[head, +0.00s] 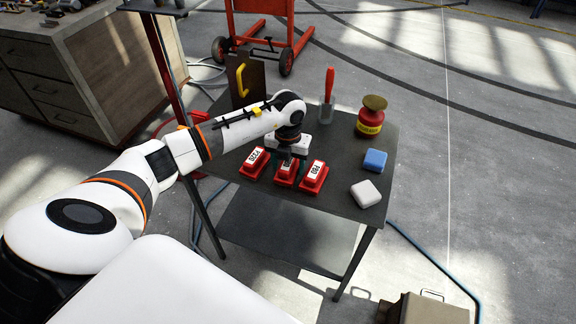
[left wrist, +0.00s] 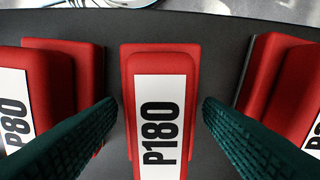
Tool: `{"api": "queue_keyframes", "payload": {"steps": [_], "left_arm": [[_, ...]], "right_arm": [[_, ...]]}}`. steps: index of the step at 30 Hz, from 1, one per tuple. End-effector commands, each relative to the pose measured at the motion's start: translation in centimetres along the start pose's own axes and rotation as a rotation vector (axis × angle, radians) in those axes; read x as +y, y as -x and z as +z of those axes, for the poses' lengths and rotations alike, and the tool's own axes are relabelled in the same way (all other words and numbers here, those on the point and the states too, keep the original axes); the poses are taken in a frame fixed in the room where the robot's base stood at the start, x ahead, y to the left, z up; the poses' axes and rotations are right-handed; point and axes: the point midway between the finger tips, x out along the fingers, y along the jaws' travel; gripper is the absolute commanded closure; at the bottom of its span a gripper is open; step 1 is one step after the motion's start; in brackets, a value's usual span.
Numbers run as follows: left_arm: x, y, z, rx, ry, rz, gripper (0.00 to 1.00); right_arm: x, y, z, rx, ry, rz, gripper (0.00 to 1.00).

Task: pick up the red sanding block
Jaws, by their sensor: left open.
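Three red sanding blocks with white labels lie in a row on the dark table (head: 345,196). The middle block (head: 286,178), labelled P180, fills the centre of the left wrist view (left wrist: 127,75). The block labelled P80 is on the right in the head view (head: 314,179) and at the left of the wrist view (left wrist: 88,75). The third block (head: 254,164) shows partly at the wrist view's right edge (left wrist: 272,70). My left gripper (left wrist: 160,108) is open over the P180 block, one dark green finger on each side. Finger contact cannot be told. My right gripper is not in view.
A blue block (head: 375,160) and a white block (head: 366,194) lie at the table's right. A red-yellow jar (head: 370,118) and a red-handled scraper (head: 329,90) are behind. A drawer cabinet (head: 75,80) stands at the left.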

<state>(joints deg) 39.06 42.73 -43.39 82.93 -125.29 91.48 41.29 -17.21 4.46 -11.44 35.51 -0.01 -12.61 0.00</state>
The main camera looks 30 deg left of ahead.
Motion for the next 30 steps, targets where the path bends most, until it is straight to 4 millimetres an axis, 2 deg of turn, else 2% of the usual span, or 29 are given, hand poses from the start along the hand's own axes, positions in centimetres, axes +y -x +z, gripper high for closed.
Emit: {"api": "queue_keyframes", "payload": {"steps": [8,11,15,16,24,26,30], "left_arm": [[0.0,-0.5,0.0,0.001,-0.001,0.000,0.39],[0.0,-0.5,0.0,0.001,-0.001,0.000,0.52],[0.0,-0.5,0.0,0.001,-0.001,0.000,0.75],[0.0,-0.5,0.0,0.002,-0.001,0.000,0.77],[0.0,0.0,-0.1,0.003,-0.001,0.001,0.77],[0.0,0.6,-0.1,0.004,0.000,0.002,0.77],[0.0,3.2,-0.2,0.007,-0.002,0.002,0.77]], "right_arm": [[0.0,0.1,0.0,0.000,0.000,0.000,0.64],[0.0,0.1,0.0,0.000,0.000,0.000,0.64],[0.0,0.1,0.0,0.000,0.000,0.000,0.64],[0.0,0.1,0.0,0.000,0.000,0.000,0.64],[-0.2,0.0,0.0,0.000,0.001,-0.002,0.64],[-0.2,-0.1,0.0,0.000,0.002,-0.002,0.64],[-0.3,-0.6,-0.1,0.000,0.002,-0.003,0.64]]}}
